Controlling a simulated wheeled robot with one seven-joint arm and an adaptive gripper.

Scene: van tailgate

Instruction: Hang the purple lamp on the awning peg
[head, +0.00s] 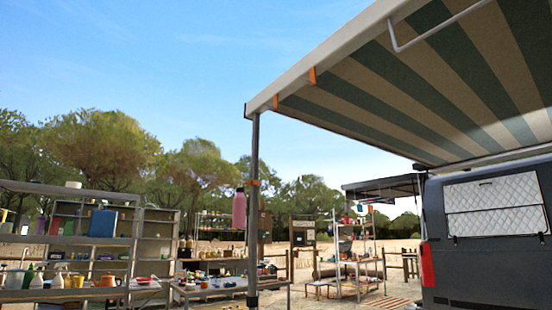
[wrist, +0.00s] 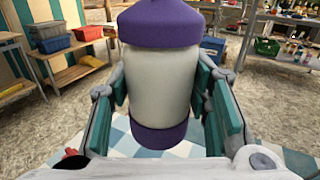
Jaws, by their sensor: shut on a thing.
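The purple lamp (wrist: 158,65) fills the middle of the wrist view, with a purple cap, a pale cylindrical body and a purple base. My gripper (wrist: 163,90) is shut on its body, with teal pads at its left and right sides. The lamp looks roughly upright; its top is cut off by the frame. Neither lamp nor gripper shows in the head view. The striped awning (head: 430,85) is at upper right there, with a bent white bar (head: 398,45) under it and orange clips (head: 312,76) on its edge. I cannot tell which part is the peg.
The awning post (head: 254,220) stands mid-view, with a pink bottle (head: 239,208) beside it. The dark van (head: 480,245) is at right; loaded shelves (head: 110,245) are at left. In the wrist view, a wooden bench (wrist: 75,70) holds blue and red bins. Sandy ground lies between.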

